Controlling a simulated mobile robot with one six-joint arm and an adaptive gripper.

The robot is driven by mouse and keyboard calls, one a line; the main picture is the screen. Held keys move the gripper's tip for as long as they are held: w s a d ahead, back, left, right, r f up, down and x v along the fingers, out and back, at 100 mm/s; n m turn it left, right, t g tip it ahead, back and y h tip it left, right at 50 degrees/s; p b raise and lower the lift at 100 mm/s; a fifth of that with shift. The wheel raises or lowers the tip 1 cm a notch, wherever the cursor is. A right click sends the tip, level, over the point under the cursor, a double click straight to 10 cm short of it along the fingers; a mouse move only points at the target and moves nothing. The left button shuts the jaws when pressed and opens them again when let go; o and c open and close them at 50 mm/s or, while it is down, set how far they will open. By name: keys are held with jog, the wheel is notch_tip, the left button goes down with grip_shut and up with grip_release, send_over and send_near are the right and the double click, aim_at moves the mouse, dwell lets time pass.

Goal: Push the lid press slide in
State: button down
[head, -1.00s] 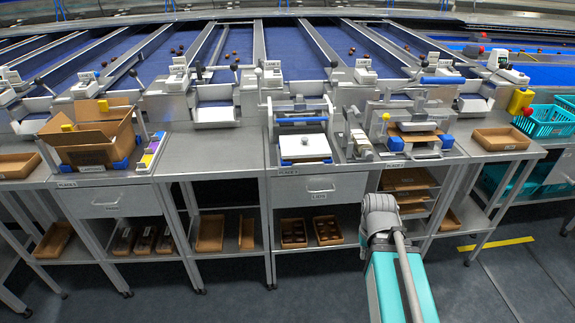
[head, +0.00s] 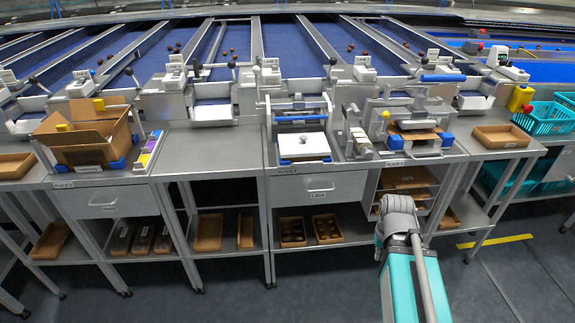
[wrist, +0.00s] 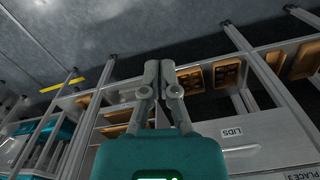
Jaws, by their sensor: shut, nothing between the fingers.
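My gripper (wrist: 167,68) is shut and empty in the wrist view, its fingertips together in front of the shelves below the bench. In the head view only my arm shows, low at the front right, and the gripper cannot be made out. On the middle bench a press frame (head: 298,104) with a blue bar stands over a white slide plate (head: 303,146) with a dark knob. The plate sits forward, near the bench's front edge. I cannot tell for sure that this is the lid press. My gripper is well apart from it, lower and to the right.
A drawer marked LIDS (head: 318,188) is under the middle bench; it also shows in the wrist view (wrist: 240,135). To the right stands another fixture (head: 412,128) with blue clamps. A brown tray (head: 500,137) and teal crate (head: 545,117) are farther right. Floor in front is clear.

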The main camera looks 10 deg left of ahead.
aim_at(285, 165)
jog(key=shift+d, duration=0.2)
jog(key=w+a+r+n+t+y+p, duration=0.1)
jog(key=w+a+r+n+p, duration=0.3)
jog(key=a, duration=0.4)
jog(key=w+a+r+n+t+y+p, duration=0.2)
jog(key=w+a+r+n+y+p, duration=0.1)
jog(key=w+a+r+n+p, duration=0.2)
jog(key=w+a+r+n+t+y+p, duration=0.1)
jog(key=w+a+r+n+p, duration=0.4)
jog(key=a, duration=0.7)
notch_tip(285, 165, up, 4)
jog(key=w+n+y, duration=0.1)
jog(key=w+n, duration=0.1)
jog(key=n, duration=0.3)
jog(key=shift+w+a+n, duration=0.15)
jog(key=shift+a+n, duration=0.25)
jog(key=shift+f, duration=0.25)
jog(key=shift+w+a+f+b, duration=0.95)
jog(key=shift+w+f+b, duration=0.3)
jog(key=shift+b, duration=0.05)
jog(key=shift+w+a+f+b, duration=1)
jog(key=shift+w+f+b, duration=0.2)
jog(key=shift+f+b, duration=0.1)
jog(key=shift+w+a+f+b, duration=0.95)
jog(key=shift+w+f+b, duration=0.3)
jog(key=shift+b, duration=0.05)
jog(key=shift+w, duration=0.15)
